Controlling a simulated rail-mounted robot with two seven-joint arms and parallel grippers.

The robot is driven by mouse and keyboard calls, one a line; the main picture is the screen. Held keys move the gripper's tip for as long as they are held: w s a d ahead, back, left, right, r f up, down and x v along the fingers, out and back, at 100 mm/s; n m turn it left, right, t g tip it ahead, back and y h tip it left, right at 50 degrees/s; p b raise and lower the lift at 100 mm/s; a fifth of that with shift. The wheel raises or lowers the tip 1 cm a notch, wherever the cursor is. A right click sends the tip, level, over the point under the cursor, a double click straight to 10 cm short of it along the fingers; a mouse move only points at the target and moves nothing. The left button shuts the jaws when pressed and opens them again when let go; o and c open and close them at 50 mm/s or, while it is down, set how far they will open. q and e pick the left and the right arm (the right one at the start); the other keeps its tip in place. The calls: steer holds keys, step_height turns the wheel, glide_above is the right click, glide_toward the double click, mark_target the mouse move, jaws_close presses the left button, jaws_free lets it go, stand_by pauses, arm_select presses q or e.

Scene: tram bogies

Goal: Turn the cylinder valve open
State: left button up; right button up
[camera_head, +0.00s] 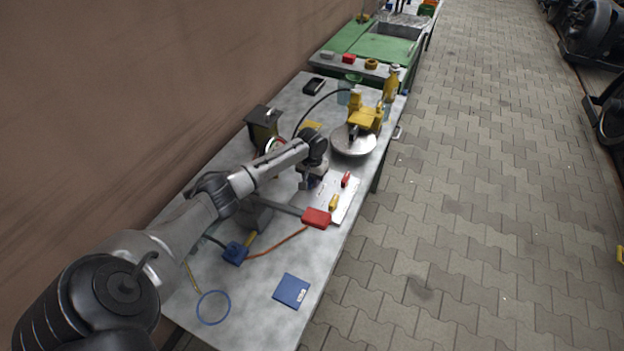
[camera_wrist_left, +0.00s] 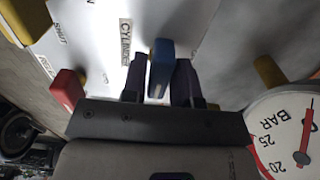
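The white valve panel (camera_head: 343,207) lies on the table and carries small coloured handles. In the left wrist view, a blue handle (camera_wrist_left: 161,68) stands next to a label reading CYLINDER (camera_wrist_left: 125,42). My left gripper (camera_wrist_left: 160,78) has one dark finger close against each side of this blue handle, with hardly any gap visible. In the head view the left gripper (camera_head: 312,182) is down at the panel and mostly hides the blue handle. A red handle (camera_head: 345,180) and a yellow handle (camera_head: 333,203) are to its right. My right gripper is not in view.
A pressure gauge (camera_wrist_left: 290,135) marked BAR is close to the gripper in the wrist view. The aisle at right is clear.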

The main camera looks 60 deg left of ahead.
arm_select(q)
jaws_close()
steer(key=shift+r+p, duration=0.15)
steer(key=shift+p, duration=0.4)
steer(key=n+p, duration=0.6)
steer(key=p, duration=0.3)
steer(key=shift+d+r+n, duration=0.1)
steer(key=shift+n, duration=0.3)
steer(key=n+p, duration=0.1)
steer(key=n, duration=0.1)
steer(key=shift+n+p, duration=0.35)
steer(key=shift+n, duration=0.05)
steer(key=n+p, duration=0.1)
steer(key=n, duration=0.1)
steer(key=shift+n, duration=0.3)
steer(key=n+p, duration=0.1)
steer(key=n, duration=0.4)
steer(key=shift+f, duration=0.2)
steer(key=shift+n, duration=0.3)
